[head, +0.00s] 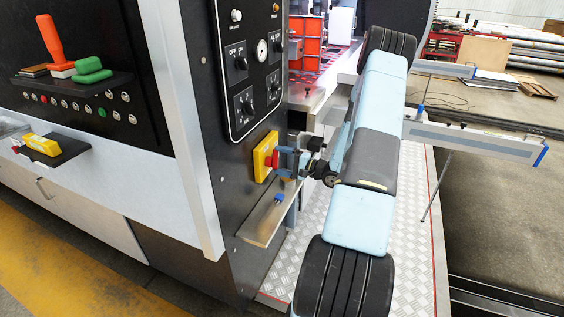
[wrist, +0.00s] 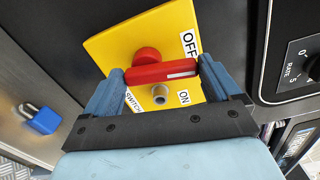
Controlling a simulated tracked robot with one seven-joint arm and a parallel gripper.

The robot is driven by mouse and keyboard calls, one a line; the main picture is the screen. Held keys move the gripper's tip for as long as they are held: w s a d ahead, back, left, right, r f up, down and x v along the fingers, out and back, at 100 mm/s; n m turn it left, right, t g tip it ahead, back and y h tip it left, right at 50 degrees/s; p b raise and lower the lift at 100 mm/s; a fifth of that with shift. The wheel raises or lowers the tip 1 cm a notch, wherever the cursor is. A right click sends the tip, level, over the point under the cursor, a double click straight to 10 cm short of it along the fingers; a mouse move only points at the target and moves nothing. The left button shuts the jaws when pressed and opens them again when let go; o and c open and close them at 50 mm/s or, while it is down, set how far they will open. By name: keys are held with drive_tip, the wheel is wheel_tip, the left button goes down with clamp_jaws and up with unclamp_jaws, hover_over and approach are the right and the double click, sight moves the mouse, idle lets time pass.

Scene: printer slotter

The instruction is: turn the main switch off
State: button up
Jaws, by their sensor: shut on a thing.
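The main switch is a yellow plate (head: 262,158) on the dark machine panel, with a red handle. In the wrist view the yellow plate (wrist: 118,42) fills the middle, and the red handle (wrist: 150,74) lies across it. The handle's white stripe lies between the OFF label (wrist: 189,43) above and the ON label (wrist: 183,97) below. My gripper (wrist: 160,74) has its blue fingers at the handle's two ends and is shut on it. In the head view my gripper (head: 284,160) is at the switch and partly hides the handle.
A blue padlock (wrist: 40,118) sits left of the switch; it also shows on a small metal shelf (head: 262,222) below the switch. A panel of black knobs and a gauge (head: 261,50) is above. A RATE dial (wrist: 312,68) is close right of my gripper.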

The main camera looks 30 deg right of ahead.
drive_tip(key=shift+s+a+f+n, duration=0.1)
drive_tip(key=shift+s+f+n, duration=0.15)
drive_tip(key=shift+n, duration=0.65)
drive_tip(key=o, duration=0.8)
drive_tip(key=shift+c, duration=0.2)
drive_tip(key=v, duration=1.3)
drive_tip(key=shift+s+d, duration=0.25)
